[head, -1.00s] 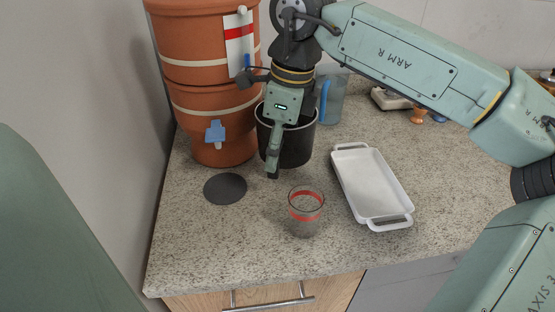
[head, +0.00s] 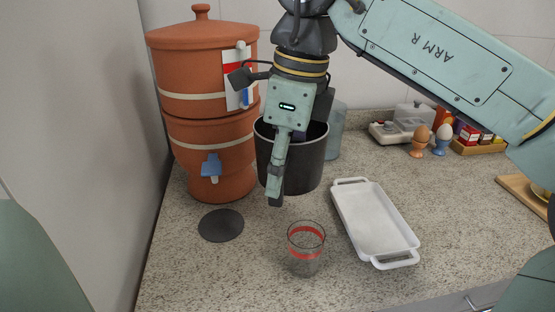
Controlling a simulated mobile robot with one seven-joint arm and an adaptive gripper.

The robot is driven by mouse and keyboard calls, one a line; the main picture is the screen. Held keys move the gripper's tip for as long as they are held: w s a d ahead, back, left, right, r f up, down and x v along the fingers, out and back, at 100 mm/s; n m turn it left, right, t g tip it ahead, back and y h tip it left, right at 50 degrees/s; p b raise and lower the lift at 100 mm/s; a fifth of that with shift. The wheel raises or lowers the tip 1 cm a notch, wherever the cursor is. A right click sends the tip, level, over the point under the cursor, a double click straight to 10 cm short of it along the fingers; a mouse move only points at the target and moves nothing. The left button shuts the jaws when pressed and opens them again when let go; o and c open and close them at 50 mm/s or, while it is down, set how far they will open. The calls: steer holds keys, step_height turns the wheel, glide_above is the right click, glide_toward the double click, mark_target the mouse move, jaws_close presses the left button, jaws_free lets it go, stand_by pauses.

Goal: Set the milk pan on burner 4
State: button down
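A deep dark grey pot (head: 308,165), which looks like the milk pan, is at the back of the counter, right of the clay water filter. My gripper (head: 275,198) points down in front of the pot's near-left side and overlaps it in the picture. The fingers are seen edge-on as one line, so I cannot tell whether they are shut on the pot's handle or wall. Any handle is hidden. I cannot tell whether the pot's base touches the counter. No burner shows in this view.
A clay water filter (head: 205,120) stands at the left. A dark disc (head: 221,225) lies before it. A red-banded glass (head: 306,250) and a white baking dish (head: 372,220) stand in front. Egg cups (head: 441,145) are behind. A bluish jug (head: 335,130) is behind the pot.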

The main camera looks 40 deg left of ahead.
steer(key=s+d+b, duration=0.3)
steer(key=s+d, duration=0.5)
steer(key=d, duration=0.1)
steer(key=shift+d, duration=0.2)
stand_by(0.3)
